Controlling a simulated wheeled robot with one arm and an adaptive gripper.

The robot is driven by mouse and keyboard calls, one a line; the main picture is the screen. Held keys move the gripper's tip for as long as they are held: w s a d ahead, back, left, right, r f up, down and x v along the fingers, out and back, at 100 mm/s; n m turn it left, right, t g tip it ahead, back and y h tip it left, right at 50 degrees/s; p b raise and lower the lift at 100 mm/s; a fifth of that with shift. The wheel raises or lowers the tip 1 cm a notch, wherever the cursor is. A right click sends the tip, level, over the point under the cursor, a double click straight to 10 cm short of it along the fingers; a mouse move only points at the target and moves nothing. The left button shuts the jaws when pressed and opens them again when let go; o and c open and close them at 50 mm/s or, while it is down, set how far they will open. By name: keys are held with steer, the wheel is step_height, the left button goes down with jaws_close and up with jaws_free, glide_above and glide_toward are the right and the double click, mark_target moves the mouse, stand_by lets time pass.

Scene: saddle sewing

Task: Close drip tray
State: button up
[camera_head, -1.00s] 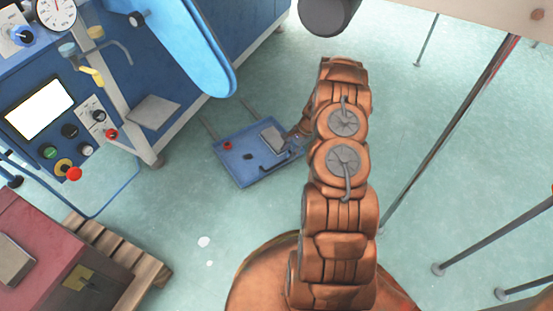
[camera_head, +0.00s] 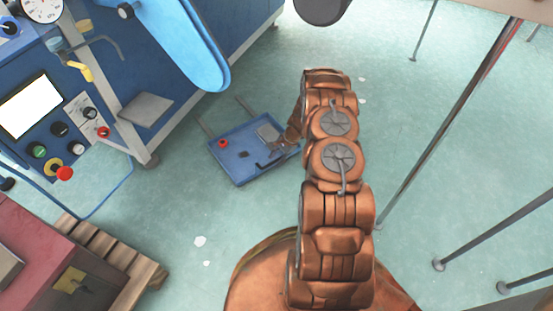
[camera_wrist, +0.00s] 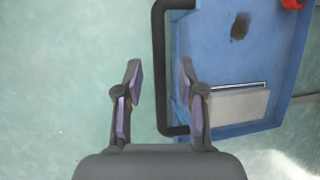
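The drip tray (camera_head: 238,164) is a shallow blue tray, standing out from the blue machine on two thin rails. In the wrist view its blue floor (camera_wrist: 205,45) fills the right side. Its black bar handle (camera_wrist: 159,50) runs along the tray's near edge. My gripper (camera_wrist: 160,80) is open, with one finger on each side of the handle in the wrist view. I cannot tell whether either finger touches it. The right finger overlaps the tray's edge in the picture. In the head view my gripper is small and partly hidden at the tray's right side.
The tray holds a grey block (camera_wrist: 238,107), a red item (camera_head: 223,143) and a dark spot (camera_wrist: 240,26). The blue machine (camera_head: 75,100) stands at upper left. A wooden pallet (camera_head: 115,260) and red box lie at lower left. Thin metal legs (camera_head: 440,150) stand at right.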

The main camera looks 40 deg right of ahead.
steer(key=shift+c, duration=0.2)
jaws_close()
stand_by(0.3)
